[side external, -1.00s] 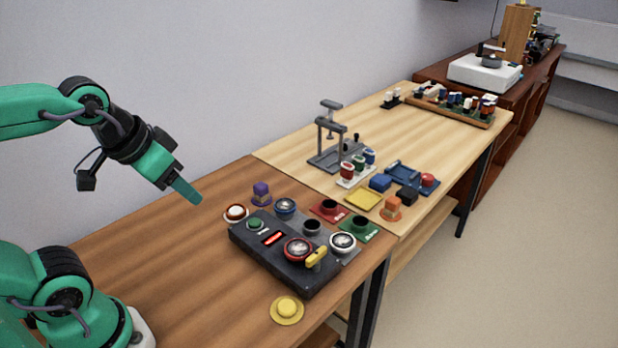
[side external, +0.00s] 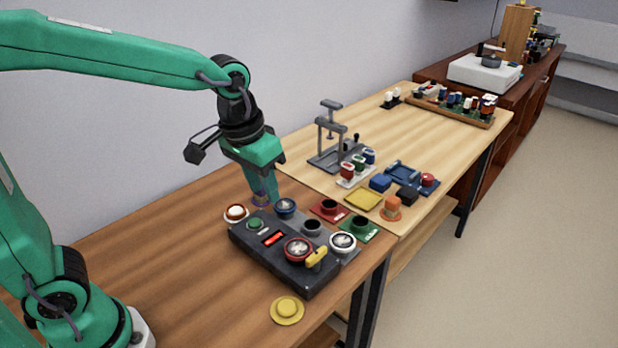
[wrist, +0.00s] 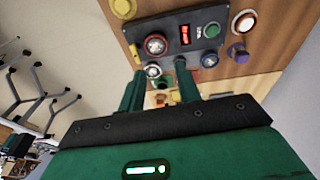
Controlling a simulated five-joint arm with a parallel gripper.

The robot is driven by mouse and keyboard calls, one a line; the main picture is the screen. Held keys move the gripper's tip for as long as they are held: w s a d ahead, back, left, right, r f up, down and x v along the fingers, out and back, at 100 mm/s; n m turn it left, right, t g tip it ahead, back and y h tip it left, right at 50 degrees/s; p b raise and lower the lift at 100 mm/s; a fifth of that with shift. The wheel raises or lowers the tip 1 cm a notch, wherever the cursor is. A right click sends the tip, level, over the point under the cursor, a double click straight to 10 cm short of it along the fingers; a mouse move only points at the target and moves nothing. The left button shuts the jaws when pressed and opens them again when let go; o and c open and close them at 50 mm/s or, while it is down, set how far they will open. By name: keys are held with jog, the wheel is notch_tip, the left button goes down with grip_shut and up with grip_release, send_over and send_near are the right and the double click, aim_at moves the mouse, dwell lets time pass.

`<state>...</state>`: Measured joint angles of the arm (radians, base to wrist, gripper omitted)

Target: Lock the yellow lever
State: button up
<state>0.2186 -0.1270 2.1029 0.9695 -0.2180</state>
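The yellow lever (side external: 317,257) sits at the front right corner of the black control box (side external: 268,259), beside a round red-rimmed dial (side external: 298,250). In the wrist view the lever (wrist: 135,53) shows at the box's near left edge, small and partly cut by shade. My gripper (side external: 266,196) points down above the far side of the box, in front of the purple knob, apart from the lever. In the wrist view its two fingers (wrist: 161,82) stand apart with nothing between them, so it is open and empty.
The box also carries a red display (side external: 272,238) and a green button (side external: 255,224). A yellow round button (side external: 287,308) lies before it, a white-topped one (side external: 236,212) behind left. Red and green plates and coloured blocks stand to the right. The table's left part is clear.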

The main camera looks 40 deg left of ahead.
jog(key=g, duration=0.2)
send_over(316, 253)
notch_tip(316, 253, down, 8)
jog(key=shift+r, duration=0.25)
jog(key=shift+f, duration=0.15)
jog(key=shift+f, duration=3.75)
grip_shut()
